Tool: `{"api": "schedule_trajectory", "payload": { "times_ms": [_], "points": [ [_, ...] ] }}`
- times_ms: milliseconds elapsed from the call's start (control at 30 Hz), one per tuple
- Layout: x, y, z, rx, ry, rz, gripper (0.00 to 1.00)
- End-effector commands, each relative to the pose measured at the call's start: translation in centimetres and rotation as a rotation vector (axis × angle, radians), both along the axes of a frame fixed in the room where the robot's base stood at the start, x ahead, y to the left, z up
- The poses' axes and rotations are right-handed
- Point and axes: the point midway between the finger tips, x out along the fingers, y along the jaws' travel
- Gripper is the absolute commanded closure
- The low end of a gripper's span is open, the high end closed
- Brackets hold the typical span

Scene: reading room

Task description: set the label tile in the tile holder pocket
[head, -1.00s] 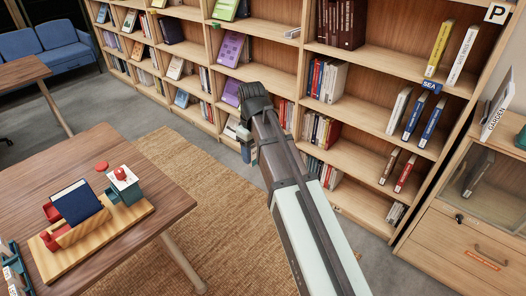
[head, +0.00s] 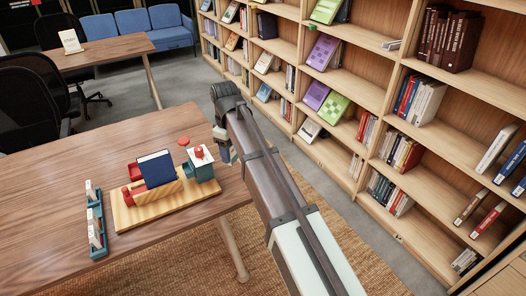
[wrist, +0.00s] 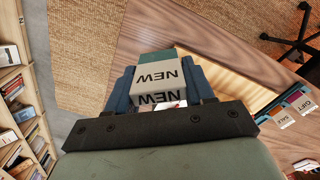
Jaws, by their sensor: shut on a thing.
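My gripper (head: 226,156) is beside the right edge of the wooden table in the head view. In the wrist view my gripper (wrist: 160,92) is shut on a label tile (wrist: 158,77), a pale block marked NEW, held between two blue fingers. The lettering appears upside down, and a green part shows beyond the tile. A blue-green rack (head: 98,246) with several small white tiles stands on the table's left part, apart from the gripper. Tiles marked SALE (wrist: 285,119) and GIFT (wrist: 303,105) show at the right of the wrist view. I cannot make out an empty pocket.
Bookshelves (head: 352,90) line the right. Black chairs (head: 30,100) stand at the left. The table's front left is clear.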

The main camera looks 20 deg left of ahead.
Motion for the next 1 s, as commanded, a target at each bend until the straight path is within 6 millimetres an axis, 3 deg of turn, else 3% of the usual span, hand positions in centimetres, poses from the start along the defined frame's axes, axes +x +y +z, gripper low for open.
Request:
{"api": "schedule_trajectory", "payload": {
  "times_ms": [33, 200, 300, 400, 633, 1000],
  "points": [
    [-0.2, 2.4, 0.1, 0.000, 0.000, 0.053, 0.78],
    [-1.6, 9.2, 0.2, 0.000, 0.000, 0.266, 0.78],
    [-2.1, 12.8, 0.3, 0.000, 0.000, 0.416, 0.78],
    [-2.3, 14.9, 0.4, 0.000, 0.000, 0.542, 0.78],
    [-2.0, 17.3, 0.5, 0.000, -0.001, 0.789, 0.78],
    [-1.6, 18.0, 0.5, 0.000, 0.000, 0.977, 0.78]
  ]
}}
